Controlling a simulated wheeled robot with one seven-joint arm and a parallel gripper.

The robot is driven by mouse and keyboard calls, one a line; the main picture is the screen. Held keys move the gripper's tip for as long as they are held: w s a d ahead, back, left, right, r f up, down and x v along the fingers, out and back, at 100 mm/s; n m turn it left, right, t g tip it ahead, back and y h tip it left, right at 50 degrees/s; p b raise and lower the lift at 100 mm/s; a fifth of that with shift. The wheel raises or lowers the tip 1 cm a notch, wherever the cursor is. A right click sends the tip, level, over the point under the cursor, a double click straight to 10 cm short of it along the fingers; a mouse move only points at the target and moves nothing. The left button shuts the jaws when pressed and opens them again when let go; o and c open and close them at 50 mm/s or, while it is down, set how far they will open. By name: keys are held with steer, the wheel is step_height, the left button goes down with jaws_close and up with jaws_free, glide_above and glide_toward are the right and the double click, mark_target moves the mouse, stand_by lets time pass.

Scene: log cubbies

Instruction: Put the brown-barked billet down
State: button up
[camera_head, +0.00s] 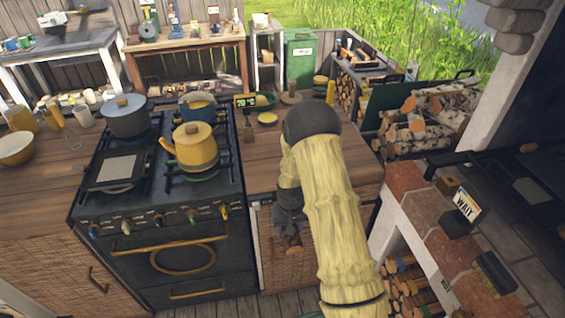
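My gripper (291,224) hangs in front of the wicker-fronted cabinet right of the stove, below the counter edge. A short brown piece of wood (293,243), which looks like the brown-barked billet, sits between its fingers. The gripper looks shut on it, clear of the floor. The billet is small in this view and partly covered by the dark fingers. My pale yellow arm hides part of the cabinet and the space to the right.
Split logs (435,115) are stacked at the back right. A lower cubby with logs (410,285) lies under the brick ledge (425,210), right of my arm. The stove (170,235) holds pots and a yellow kettle (193,148). Some plank floor shows below.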

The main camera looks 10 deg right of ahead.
steer(key=s+f, duration=0.3)
steer(key=f, duration=0.5)
steer(key=s+f, duration=0.4)
steer(key=f, duration=0.4)
steer(key=shift+s+f, duration=0.25)
